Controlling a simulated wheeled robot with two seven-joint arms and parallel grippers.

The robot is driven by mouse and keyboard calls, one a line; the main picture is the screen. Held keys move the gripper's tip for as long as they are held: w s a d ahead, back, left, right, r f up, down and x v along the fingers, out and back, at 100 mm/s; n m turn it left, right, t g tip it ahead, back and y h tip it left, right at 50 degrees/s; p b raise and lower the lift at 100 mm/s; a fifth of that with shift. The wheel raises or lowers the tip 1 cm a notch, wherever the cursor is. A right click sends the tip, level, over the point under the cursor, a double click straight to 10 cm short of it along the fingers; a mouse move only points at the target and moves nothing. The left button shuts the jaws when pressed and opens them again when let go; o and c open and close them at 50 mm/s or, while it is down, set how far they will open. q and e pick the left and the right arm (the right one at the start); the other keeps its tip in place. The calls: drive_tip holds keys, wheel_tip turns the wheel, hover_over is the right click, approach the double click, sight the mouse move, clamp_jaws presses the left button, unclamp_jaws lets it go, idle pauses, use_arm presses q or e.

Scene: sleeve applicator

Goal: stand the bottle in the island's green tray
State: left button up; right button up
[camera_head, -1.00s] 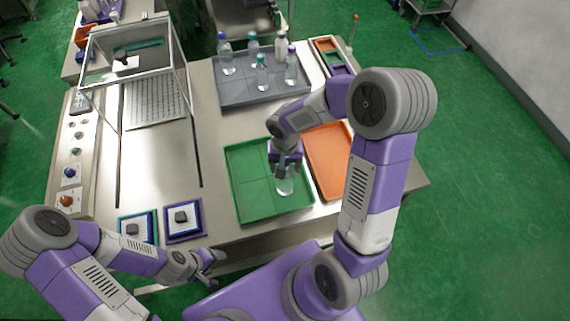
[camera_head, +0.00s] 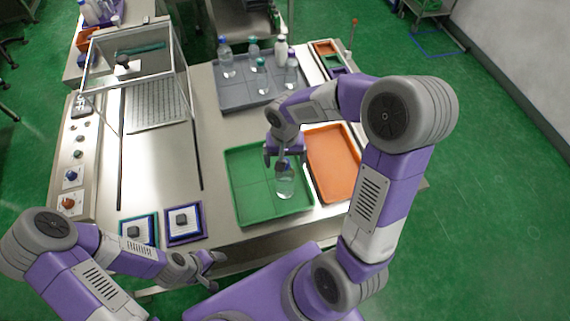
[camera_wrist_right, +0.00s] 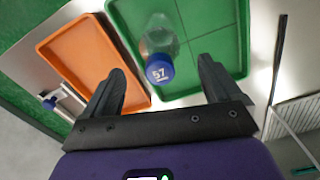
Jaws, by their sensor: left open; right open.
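A clear bottle with a blue cap (camera_head: 285,182) stands upright in the green tray (camera_head: 245,200), in its right half. In the right wrist view the bottle (camera_wrist_right: 158,45) shows its blue cap marked 57, and the green tray (camera_wrist_right: 215,45) lies around it. My right gripper (camera_head: 284,158) is open just behind and above the bottle; in its wrist view the fingers (camera_wrist_right: 158,85) are spread wide and the cap is beyond and between them, apart from both. My left gripper (camera_head: 215,267) is open and empty at the front edge of the table.
An orange tray (camera_head: 333,165) lies right of the green tray. A grey tray (camera_head: 240,98) with several bottles stands behind. Two small framed pads (camera_head: 184,222) lie at the front left. A clear-walled enclosure (camera_head: 135,65) and a button panel (camera_head: 72,175) are on the left.

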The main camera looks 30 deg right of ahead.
wheel_tip(320, 180, up, 7)
drive_tip(key=shift+f+p, duration=0.2)
drive_tip(key=shift+p, duration=0.15)
use_arm(q)
drive_tip(key=shift+r, duration=0.5)
drive_tip(key=shift+s, duration=0.1)
use_arm(e)
drive_tip(key=shift+f, duration=0.1)
